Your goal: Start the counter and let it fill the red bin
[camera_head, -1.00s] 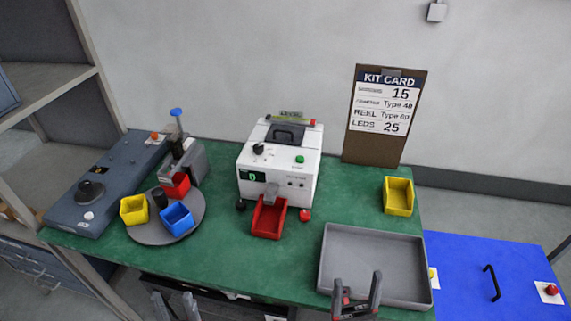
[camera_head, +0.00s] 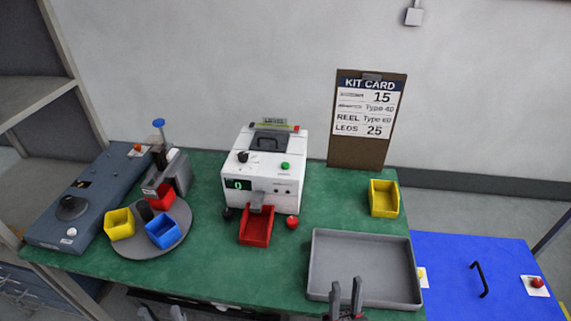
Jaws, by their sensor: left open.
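The counter (camera_head: 262,190) is a white box on the green table, with a green button (camera_head: 285,166), a black knob (camera_head: 243,156) and a small display (camera_head: 238,184) reading 0. The red bin (camera_head: 256,230) stands at its front, under the grey spout (camera_head: 257,201); I see nothing in it. My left gripper (camera_head: 162,314) is at the bottom edge, open and partly cut off, in front of the table. My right gripper (camera_head: 346,296) is at the front edge of the grey tray, its two fingers apart and nothing visible between them.
A grey tray (camera_head: 318,262) and a yellow bin (camera_head: 383,198) are on the right. A round turntable (camera_head: 140,250) with yellow, blue and red bins is on the left, beside a grey-blue machine (camera_head: 82,209). A kit card (camera_head: 366,115) stands at the back.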

